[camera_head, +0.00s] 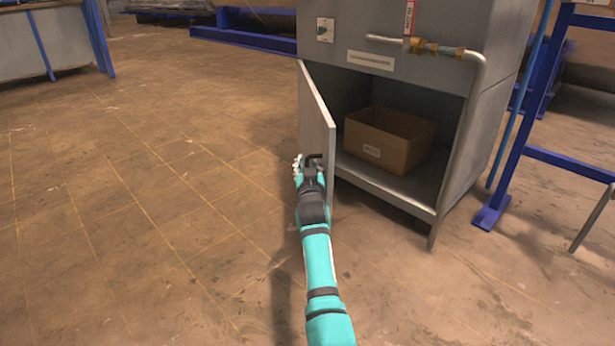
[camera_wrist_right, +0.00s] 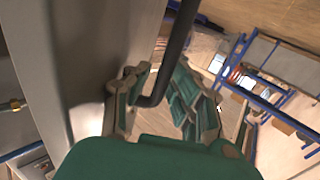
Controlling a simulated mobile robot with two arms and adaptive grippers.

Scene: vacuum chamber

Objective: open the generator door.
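The generator is a grey metal cabinet (camera_head: 400,35). Its grey door (camera_head: 316,115) stands wide open, swung out from the left side of the compartment. A dark bar handle (camera_wrist_right: 178,45) is on the door's outer face (camera_wrist_right: 95,50). My right gripper (camera_head: 307,165) is at this handle, on the left of the door in the head view. In the right wrist view the fingers of my right gripper (camera_wrist_right: 158,100) are spread, with the bent end of the handle between them. A gap shows between the bar and the right finger. My left gripper is not in view.
A cardboard box (camera_head: 385,142) sits inside the open compartment. A pipe with a brass valve (camera_head: 425,46) runs across the cabinet above it. A blue frame (camera_head: 520,130) stands at the right. The floor left of the door is clear.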

